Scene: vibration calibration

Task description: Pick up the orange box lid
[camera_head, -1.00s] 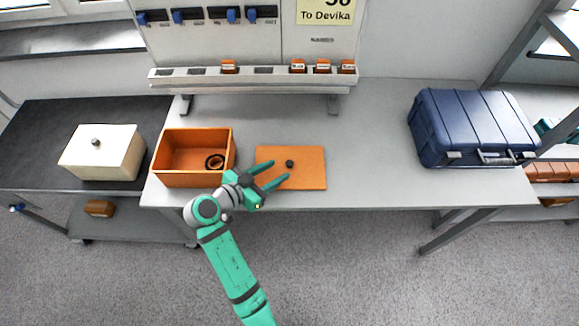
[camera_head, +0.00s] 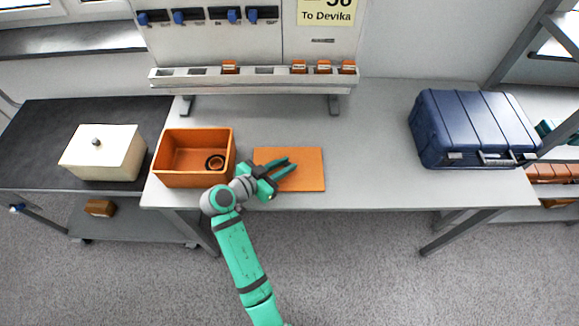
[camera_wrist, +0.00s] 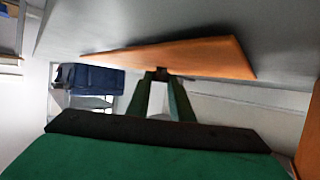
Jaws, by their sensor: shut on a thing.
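The orange box lid (camera_head: 308,170) is a flat rectangle at the front of the grey table, right of the orange box (camera_head: 160,176). In the wrist view the lid (camera_wrist: 205,54) spreads beyond the fingertips. My gripper (camera_head: 284,168) reaches over the lid from the left. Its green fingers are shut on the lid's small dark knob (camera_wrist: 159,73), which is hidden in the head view. I cannot tell whether the lid lies on the table or is slightly raised.
The open orange box holds a dark ring (camera_head: 215,162). A white lidded box (camera_head: 118,160) stands on the dark side table. A blue case (camera_head: 470,125) stands at the table's right. The middle of the table (camera_head: 370,150) is clear.

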